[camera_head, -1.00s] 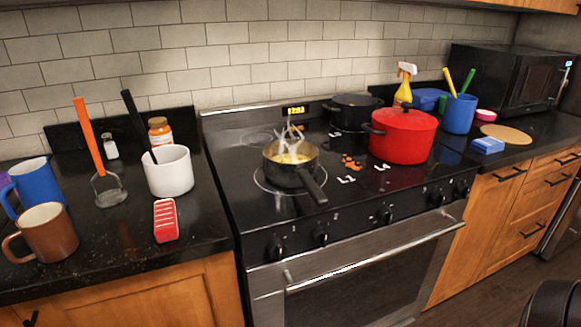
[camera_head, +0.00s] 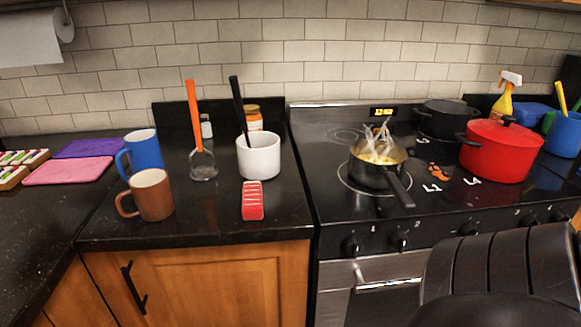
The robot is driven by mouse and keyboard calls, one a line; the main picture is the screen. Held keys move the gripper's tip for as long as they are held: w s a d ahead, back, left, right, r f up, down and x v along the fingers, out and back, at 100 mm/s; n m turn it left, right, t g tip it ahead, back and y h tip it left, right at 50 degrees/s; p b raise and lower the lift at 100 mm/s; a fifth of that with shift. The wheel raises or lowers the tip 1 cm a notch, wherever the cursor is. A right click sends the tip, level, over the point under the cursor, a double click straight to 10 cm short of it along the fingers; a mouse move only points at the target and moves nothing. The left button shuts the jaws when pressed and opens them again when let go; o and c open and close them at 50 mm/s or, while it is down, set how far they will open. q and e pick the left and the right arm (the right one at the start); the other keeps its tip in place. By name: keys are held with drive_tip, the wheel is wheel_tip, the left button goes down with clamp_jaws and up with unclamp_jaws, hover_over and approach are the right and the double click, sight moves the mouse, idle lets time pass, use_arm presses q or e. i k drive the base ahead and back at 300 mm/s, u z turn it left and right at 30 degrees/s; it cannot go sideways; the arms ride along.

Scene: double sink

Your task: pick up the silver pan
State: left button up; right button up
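A small silver-grey pan (camera_head: 376,178) with a black handle (camera_head: 399,189) sits on the front left burner of the stove. Its handle points toward the front right. Yellow food lies in it and whitish steam rises from it. A dark part of my own arm fills the lower right of the head view. Neither gripper's fingers show in the head view.
A red pot (camera_head: 498,152) and a black pot (camera_head: 444,119) stand right of the pan on the stove (camera_head: 330,217). On the left counter are a white crock (camera_head: 259,158), a red-and-white block (camera_head: 252,201), a brown mug (camera_head: 151,195) and a blue mug (camera_head: 145,152).

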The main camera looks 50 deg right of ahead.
sight(373, 176)
drive_tip(key=u, duration=1.05)
drive_tip(key=k, duration=1.2)
drive_tip(key=z, duration=1.1)
